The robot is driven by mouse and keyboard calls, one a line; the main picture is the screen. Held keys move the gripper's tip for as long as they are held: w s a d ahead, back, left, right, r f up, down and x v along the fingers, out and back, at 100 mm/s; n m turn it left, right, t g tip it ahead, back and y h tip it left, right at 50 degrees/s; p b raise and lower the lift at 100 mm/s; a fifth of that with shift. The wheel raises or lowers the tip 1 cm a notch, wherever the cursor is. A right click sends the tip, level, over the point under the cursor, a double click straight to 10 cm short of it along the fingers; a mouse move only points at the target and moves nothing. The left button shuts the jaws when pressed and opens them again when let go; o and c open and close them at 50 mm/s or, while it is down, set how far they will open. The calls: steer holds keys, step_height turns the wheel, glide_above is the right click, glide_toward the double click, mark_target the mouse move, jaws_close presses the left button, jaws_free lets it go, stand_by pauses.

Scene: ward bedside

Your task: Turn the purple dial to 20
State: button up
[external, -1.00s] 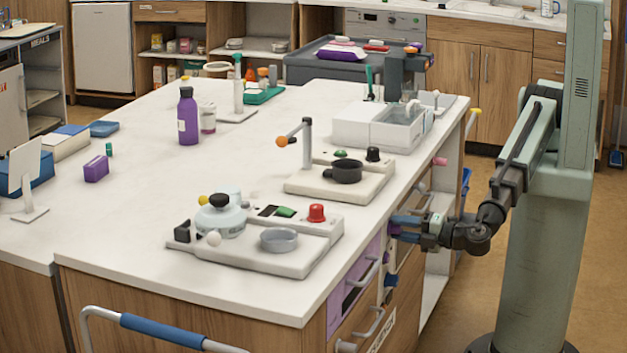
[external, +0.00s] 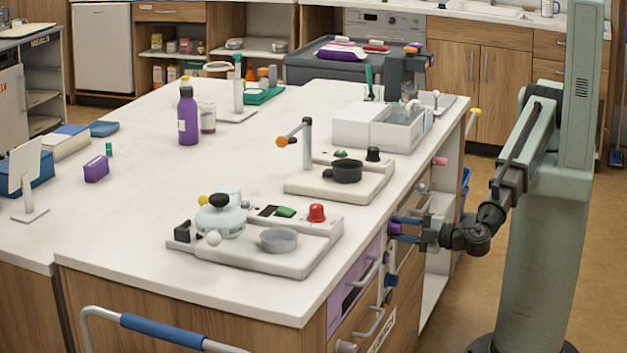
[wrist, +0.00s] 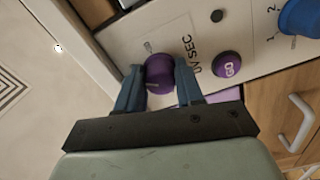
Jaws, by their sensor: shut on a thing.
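The purple dial (wrist: 159,75) sits on a pale panel on the side of the counter, with partly visible lettering beside it. My gripper (wrist: 160,88) has its two blue fingers on either side of the dial in the wrist view, shut on it. In the external view my gripper (external: 407,230) reaches the counter's right side, and a bit of the purple dial (external: 394,228) shows at the fingertips. The dial's scale numbers cannot be read.
A purple GO button (wrist: 227,65) and a small black knob (wrist: 217,16) are close to the dial on the panel. A blue knob (wrist: 300,17) is farther right. Drawer handles (external: 368,273) stick out nearby. The counter top (external: 130,235) holds several devices.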

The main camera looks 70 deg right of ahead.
steer(key=o, duration=1)
steer(key=s, duration=1.3)
steer(key=shift+s, duration=0.4)
